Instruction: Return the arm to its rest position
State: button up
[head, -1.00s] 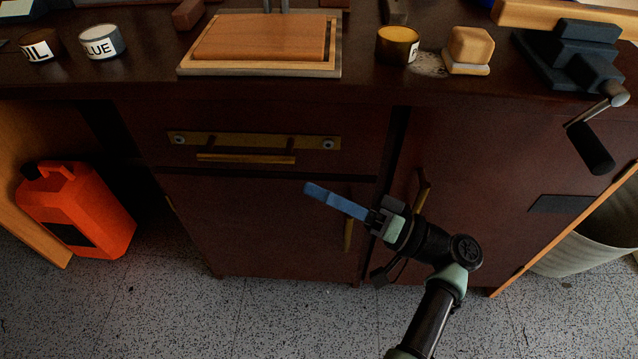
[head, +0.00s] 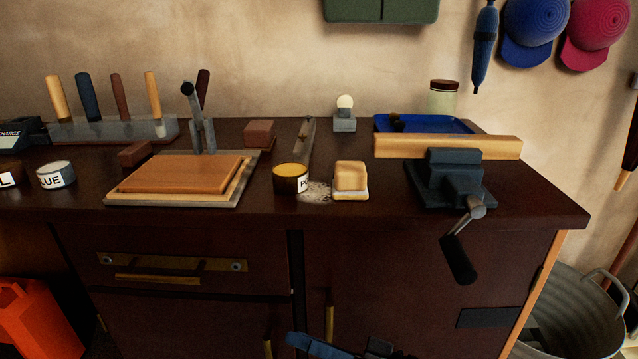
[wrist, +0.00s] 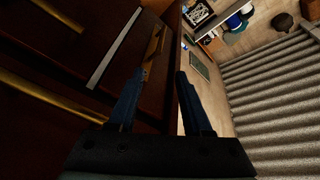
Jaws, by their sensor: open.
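My gripper (wrist: 161,76) shows in the wrist view with its two blue fingers apart and nothing between them. In the head view only a blue finger of my gripper (head: 318,346) and a bit of dark wrist show at the bottom edge. It is in front of the dark cabinet (head: 390,290), low down near the brass door handles (head: 329,322). The rest of the arm is below the frame. The cabinet doors look closed in the part that shows.
The workbench top (head: 290,225) holds a vise (head: 452,185) with a hanging crank, a wooden board (head: 180,174), tins (head: 290,178) and a block (head: 350,178). A red can (head: 30,318) stands at lower left, a metal bin (head: 570,318) at lower right.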

jog(key=w+a+t+h, duration=0.1)
jog(key=w+a+h, duration=0.3)
jog(key=h, duration=0.5)
notch_tip(320, 180, up, 4)
jog(key=w+d+r+m+t+h, duration=0.1)
jog(key=w+d+t+h, duration=0.1)
jog(key=t+h, duration=0.1)
jog(key=s+d+r+m+t+h+p, duration=0.1)
jog(key=s+r+t+h+p, duration=0.35)
jog(key=r, duration=1.15)
jog(key=s+d+r+t+p, duration=0.1)
jog(key=s+r+t, duration=0.6)
jog(key=r, duration=1)
jog(key=s+d+r+m+t+h+p, duration=0.1)
jog(key=s+r+t+h+p, duration=0.3)
jog(key=r, duration=1.2)
notch_tip(320, 180, up, 35)
jog(key=y+p, duration=0.2)
jog(key=p, duration=3.2)
jog(key=shift+s+a+r+t, duration=0.15)
jog(key=shift+s+a+t, duration=0.05)
jog(key=shift+s+t, duration=0.25)
